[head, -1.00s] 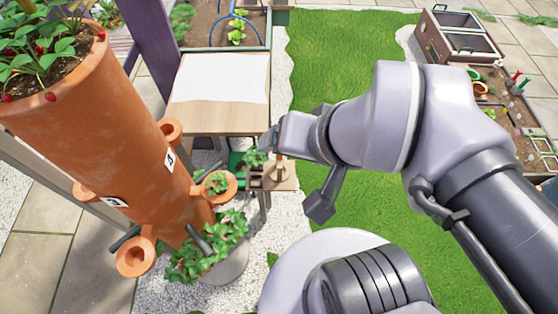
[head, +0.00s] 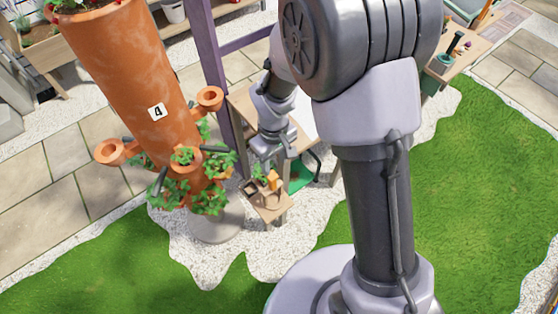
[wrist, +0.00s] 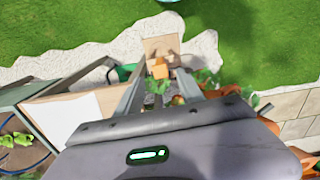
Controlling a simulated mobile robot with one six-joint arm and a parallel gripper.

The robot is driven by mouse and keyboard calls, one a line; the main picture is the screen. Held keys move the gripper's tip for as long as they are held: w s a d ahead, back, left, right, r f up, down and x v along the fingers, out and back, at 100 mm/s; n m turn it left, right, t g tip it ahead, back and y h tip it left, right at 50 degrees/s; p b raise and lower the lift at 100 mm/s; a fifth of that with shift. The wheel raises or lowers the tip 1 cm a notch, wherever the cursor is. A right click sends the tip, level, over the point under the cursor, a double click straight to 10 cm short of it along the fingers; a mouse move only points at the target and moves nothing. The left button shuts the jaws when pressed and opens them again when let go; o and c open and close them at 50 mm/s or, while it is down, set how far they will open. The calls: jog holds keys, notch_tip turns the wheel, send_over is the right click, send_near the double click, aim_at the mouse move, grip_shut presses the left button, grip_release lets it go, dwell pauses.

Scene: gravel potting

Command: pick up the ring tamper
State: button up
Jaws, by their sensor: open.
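A small orange-tan upright piece (head: 274,181), which looks like the ring tamper's grip, stands on a small wooden side table (head: 270,214). A round tan shape lies beside it, but I cannot tell whether the two are joined. In the wrist view, the orange-tan piece (wrist: 160,68) shows between and just beyond my fingertips. My gripper (wrist: 162,80) is open and appears empty. In the head view, my gripper (head: 266,162) hangs just above the side table, partly hidden by its own wrist. The gap between the fingers and the piece is too small to judge.
A leafy seedling (head: 259,173) and a small dark pot (head: 250,187) stand close by on the side table. A tall terracotta planter (head: 130,85) with side cups rises to the left. A larger wooden table (wrist: 62,115) stands near. Gravel and grass lie around.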

aim_at(273, 179)
jog(key=f+b, duration=0.1)
jog(key=f, duration=0.2)
jog(key=f+b, duration=0.1)
jog(key=f, duration=0.3)
jog(key=f+b, duration=0.1)
jog(key=f, duration=0.2)
jog(key=shift+w+a+f+b, duration=0.25)
jog(key=shift+a+b, duration=0.1)
jog(key=f+b, duration=0.1)
jog(key=f, duration=0.1)
jog(key=w+f+b, duration=0.1)
jog(key=f, duration=0.2)
jog(key=shift+w+a+f+b, duration=0.1)
jog(key=shift+w+f+b, duration=0.1)
jog(key=shift+b, duration=0.15)
jog(key=shift+r, duration=0.15)
jog(key=shift+c, duration=0.8)
grip_shut()
